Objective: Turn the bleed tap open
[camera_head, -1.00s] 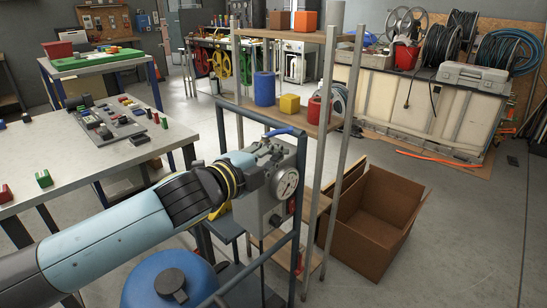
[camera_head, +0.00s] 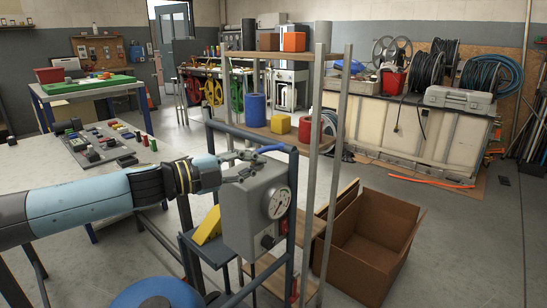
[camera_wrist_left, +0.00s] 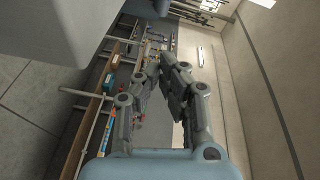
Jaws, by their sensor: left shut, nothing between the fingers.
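A grey box (camera_head: 240,221) with a round white dial gauge (camera_head: 278,204) is mounted on a dark blue-grey frame. A blue lever (camera_head: 271,148) sticks out at its top; it may be the bleed tap, but I cannot be sure. My left gripper (camera_head: 247,164) is shut and empty at the box's top edge, just left of the lever. I cannot tell whether it touches either. In the left wrist view my left gripper (camera_wrist_left: 158,68) has its fingers in the middle, and no lever shows between them. My right gripper is not in view.
A wooden shelf (camera_head: 290,135) with a blue cylinder (camera_head: 255,109) and yellow block (camera_head: 281,124) stands behind the frame. An open cardboard box (camera_head: 372,240) is on the floor at right. A table (camera_head: 40,180) with small parts stands at left.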

